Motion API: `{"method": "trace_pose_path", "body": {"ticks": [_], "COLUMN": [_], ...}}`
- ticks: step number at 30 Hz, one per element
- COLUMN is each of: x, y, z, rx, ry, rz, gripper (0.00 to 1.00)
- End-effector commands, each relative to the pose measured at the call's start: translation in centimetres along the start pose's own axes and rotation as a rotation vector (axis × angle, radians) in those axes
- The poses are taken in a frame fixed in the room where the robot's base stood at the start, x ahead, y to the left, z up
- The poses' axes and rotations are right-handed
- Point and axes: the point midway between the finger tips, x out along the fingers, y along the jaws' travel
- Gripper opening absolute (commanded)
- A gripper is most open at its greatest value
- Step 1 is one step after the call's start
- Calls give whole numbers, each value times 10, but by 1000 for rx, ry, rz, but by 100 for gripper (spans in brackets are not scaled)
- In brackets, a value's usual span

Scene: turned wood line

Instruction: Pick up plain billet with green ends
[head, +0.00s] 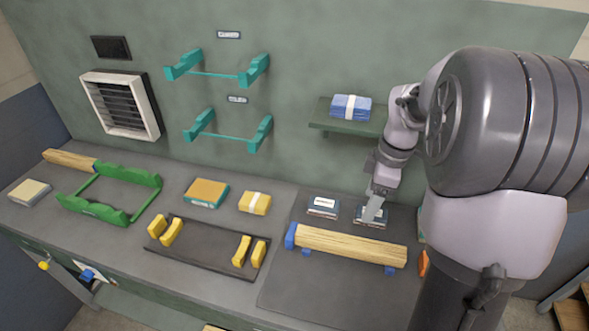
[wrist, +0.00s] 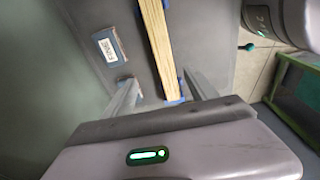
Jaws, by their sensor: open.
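A pale wood billet (head: 350,246) with plain sides lies lengthwise on blue supports at the front right of the bench. A blue piece is at its left end; I cannot make out green ends. Another wood billet (head: 70,158) lies at the far left behind a green cradle, its ends not clear. My gripper (head: 374,210) points down behind the right half of the near billet, over a small labelled block. In the wrist view my gripper (wrist: 160,97) is open and empty, and the billet (wrist: 158,45) runs between the two fingers in the picture, its contact unclear.
The green cradle (head: 110,193) and a dark tray (head: 205,252) with yellow blocks stand left. A labelled block (head: 322,207) lies behind the billet. Teal racks (head: 215,70) and a shelf (head: 345,126) with a blue bundle are on the wall. Bench front centre is clear.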

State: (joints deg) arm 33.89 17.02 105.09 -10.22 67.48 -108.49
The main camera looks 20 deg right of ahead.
Motion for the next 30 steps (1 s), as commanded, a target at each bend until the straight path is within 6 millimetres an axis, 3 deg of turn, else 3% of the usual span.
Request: {"method": "trace_pose_path", "body": {"ticks": [12,20,25,30], "x": [111,138,174,176], "y": [1,2,2,3], "z": [4,3,3,2], "rx": [-23,-22,-23,-22], "ry": [-1,-1,-2,-2], "rz": [-8,-5,-7,-4], "gripper": [66,66,66,66]}}
